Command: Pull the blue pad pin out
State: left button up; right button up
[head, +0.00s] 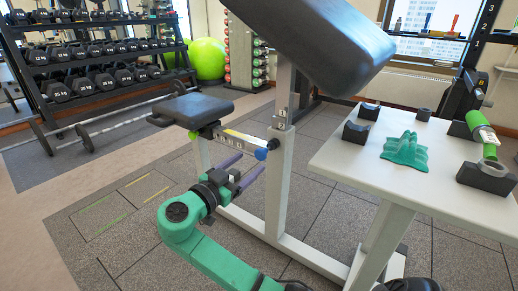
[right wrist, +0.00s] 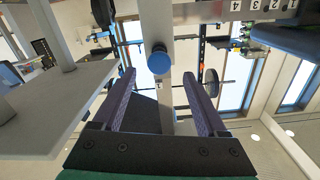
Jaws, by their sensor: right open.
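The blue pad pin shows as a round blue knob (head: 261,153) on the side of the bench's white upright, at the end of the numbered bar below the small pad. In the right wrist view the blue knob (right wrist: 158,60) is centred just beyond the fingertips. My right gripper (head: 250,161) is open, its two purple fingers pointing at the knob, with nothing between them. In the right wrist view the gripper (right wrist: 158,76) has its fingers spread on either side of the knob's line, seemingly short of it. My left gripper is not in view.
The white bench upright (head: 279,180) stands beside my right gripper. A black pad (head: 205,109) lies above it and a larger tilted pad (head: 325,45) higher up. A white table (head: 340,156) with a teal ridged piece (head: 405,149) and black cradles is at right.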

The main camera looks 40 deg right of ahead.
jog(key=v, duration=0.6)
jog(key=shift+p, duration=0.45)
